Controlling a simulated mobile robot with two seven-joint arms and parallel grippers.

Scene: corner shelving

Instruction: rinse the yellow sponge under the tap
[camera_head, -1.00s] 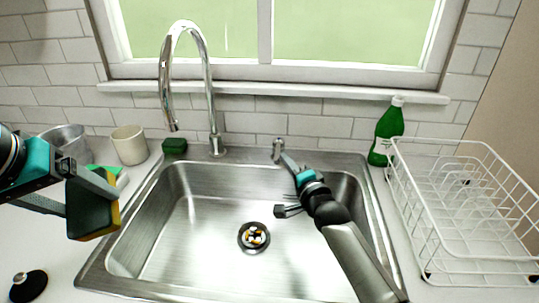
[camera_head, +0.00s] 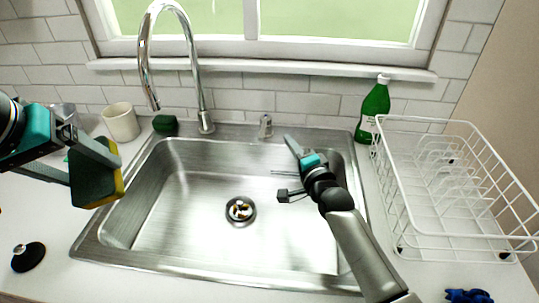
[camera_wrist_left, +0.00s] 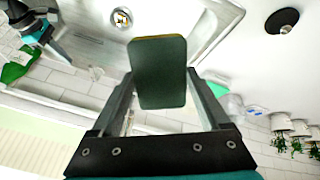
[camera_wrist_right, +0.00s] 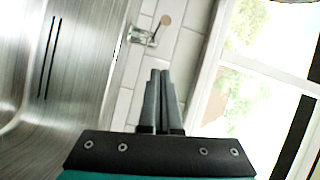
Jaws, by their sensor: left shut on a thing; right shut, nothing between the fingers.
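The yellow sponge (camera_head: 97,183) has a dark green scouring side and a yellow side. It is held left of the sink, and its green face fills the middle of the left wrist view (camera_wrist_left: 160,72). My left gripper (camera_head: 92,160) is shut on it. The chrome tap (camera_head: 192,60) arches up behind the sink; I see no water at its spout. The small tap handle (camera_head: 265,127) stands on the rear rim. My right gripper (camera_head: 288,140) is shut and empty, just right of the handle. In the right wrist view the handle (camera_wrist_right: 144,36) is beyond the shut fingertips (camera_wrist_right: 160,73).
The steel sink (camera_head: 190,195) is empty, with a drain (camera_head: 240,210). A white cup (camera_head: 121,122) and a dark green block (camera_head: 165,124) stand behind left. A green bottle (camera_head: 374,108) and white dish rack (camera_head: 455,225) are right. A black knobbed lid (camera_head: 28,257) lies front left.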

